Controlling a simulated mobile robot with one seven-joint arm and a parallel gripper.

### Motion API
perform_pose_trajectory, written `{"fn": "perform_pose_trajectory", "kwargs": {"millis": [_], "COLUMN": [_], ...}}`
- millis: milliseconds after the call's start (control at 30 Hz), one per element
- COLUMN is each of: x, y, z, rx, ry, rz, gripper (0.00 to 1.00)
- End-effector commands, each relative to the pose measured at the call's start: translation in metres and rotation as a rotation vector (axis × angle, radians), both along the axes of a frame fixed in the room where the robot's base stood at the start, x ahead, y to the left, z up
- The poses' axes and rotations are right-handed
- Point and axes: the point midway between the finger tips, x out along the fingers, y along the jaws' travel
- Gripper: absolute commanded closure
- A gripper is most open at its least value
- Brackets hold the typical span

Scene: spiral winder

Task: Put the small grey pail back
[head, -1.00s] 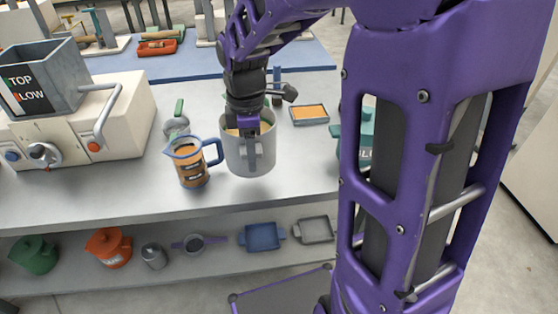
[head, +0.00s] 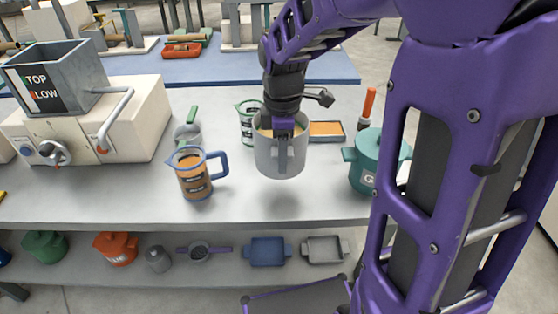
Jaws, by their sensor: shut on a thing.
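The small grey pail (head: 268,157) hangs in the middle of the head view, roughly upright, with orange-brown contents showing at its rim. My gripper (head: 283,140) points down and is shut on the pail's near wall. The pail is above the grey worktop (head: 235,205), with a soft shadow below it. My arm comes down from the upper right and covers part of the pail's rim and front.
A blue-rimmed jug (head: 194,182) stands left of the pail, and a green-rimmed jug (head: 248,125) behind it. A shallow orange-filled tray (head: 326,129) and a teal lidded pot (head: 366,167) are to the right. A hopper machine (head: 130,120) fills the left. The worktop's front strip is clear.

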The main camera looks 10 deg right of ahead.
Motion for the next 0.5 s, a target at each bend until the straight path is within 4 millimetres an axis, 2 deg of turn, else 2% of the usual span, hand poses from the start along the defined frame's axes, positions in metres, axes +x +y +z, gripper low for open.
{"fn": "perform_pose_trajectory", "kwargs": {"millis": [100, 200, 500], "x": [0.0, 0.001, 0.001], "y": [0.0, 0.0, 0.0], "z": [-0.023, -0.037, -0.056], "rx": [0.0, 0.001, -0.001], "ry": [-0.001, -0.002, -0.003], "rz": [0.001, 0.001, 0.001], "gripper": [1.0, 1.0, 1.0]}}
